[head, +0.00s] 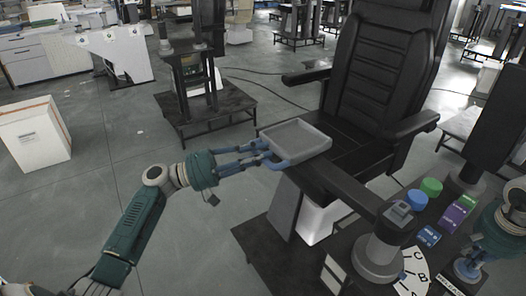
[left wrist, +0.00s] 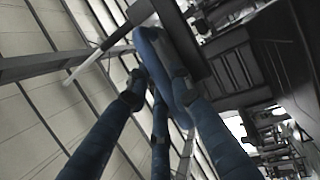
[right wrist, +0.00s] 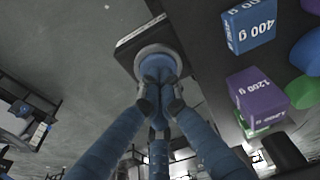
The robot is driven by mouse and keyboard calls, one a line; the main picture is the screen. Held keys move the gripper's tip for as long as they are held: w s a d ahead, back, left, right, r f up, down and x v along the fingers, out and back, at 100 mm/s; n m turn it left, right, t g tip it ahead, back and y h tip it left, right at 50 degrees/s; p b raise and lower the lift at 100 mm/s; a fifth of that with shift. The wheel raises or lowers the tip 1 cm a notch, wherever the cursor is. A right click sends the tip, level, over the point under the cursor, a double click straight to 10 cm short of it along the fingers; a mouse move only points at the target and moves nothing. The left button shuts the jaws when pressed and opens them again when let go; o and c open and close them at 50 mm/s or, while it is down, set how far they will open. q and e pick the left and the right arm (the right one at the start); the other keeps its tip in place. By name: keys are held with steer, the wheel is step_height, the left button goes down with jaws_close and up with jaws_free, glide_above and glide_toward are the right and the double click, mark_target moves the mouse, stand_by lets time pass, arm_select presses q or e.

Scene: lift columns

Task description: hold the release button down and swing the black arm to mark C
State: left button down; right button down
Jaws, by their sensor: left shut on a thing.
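The black arm (head: 345,187) reaches from a grey post (head: 377,258) to a grey tray (head: 297,139) in front of the chair. A blue handle is on the tray's near side. My left gripper (head: 268,157) is shut on this handle, which also shows in the left wrist view (left wrist: 160,60). The lettered dial (head: 416,268) with mark C lies at the post's foot, partly hidden by it. My right gripper (right wrist: 158,80) has its fingertips together on the release button, whose grey ring (right wrist: 146,50) shows around them. I cannot tell how far the button is pressed.
A black chair (head: 385,85) stands behind the tray. A blue cylinder (head: 417,199), a green cylinder (head: 431,187) and weight blocks, one purple (head: 452,218), stand right of the post. A black stand (head: 200,95) is at the back left. The floor between it and the chair is mostly clear.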

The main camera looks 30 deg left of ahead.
arm_select(q)
steer(key=s+d+n+t+y, duration=0.3)
steer(key=s+n+t+y, duration=0.3)
steer(key=s, duration=1.5)
steer(key=shift+f+n+y, duration=0.15)
steer(key=shift+n+y, duration=0.25)
steer(key=shift+y, duration=1.7)
